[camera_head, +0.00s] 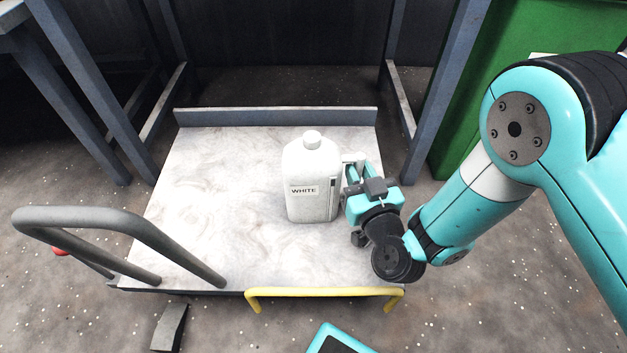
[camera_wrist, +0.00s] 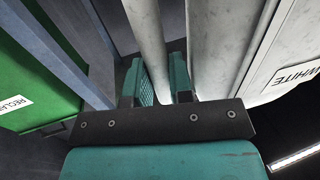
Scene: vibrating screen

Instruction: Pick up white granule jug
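The white granule jug (camera_head: 311,185) stands upright on the pale platform, with a round cap and a "WHITE" label facing the head camera. My gripper (camera_head: 354,172) is at the jug's right side, by its handle. In the wrist view, my gripper (camera_wrist: 161,80) has its two teal fingers apart. The jug's pale handle (camera_wrist: 147,35) runs down between them. The jug's body (camera_wrist: 272,50) with the label is to the right. The contact between fingers and handle is too unclear to judge.
The platform (camera_head: 215,190) is clear left of the jug and has a raised back edge. A grey handrail (camera_head: 120,222) stands at its left and a yellow bar (camera_head: 325,292) at its front. Blue-grey posts and a green bin (camera_head: 545,45) are behind and right.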

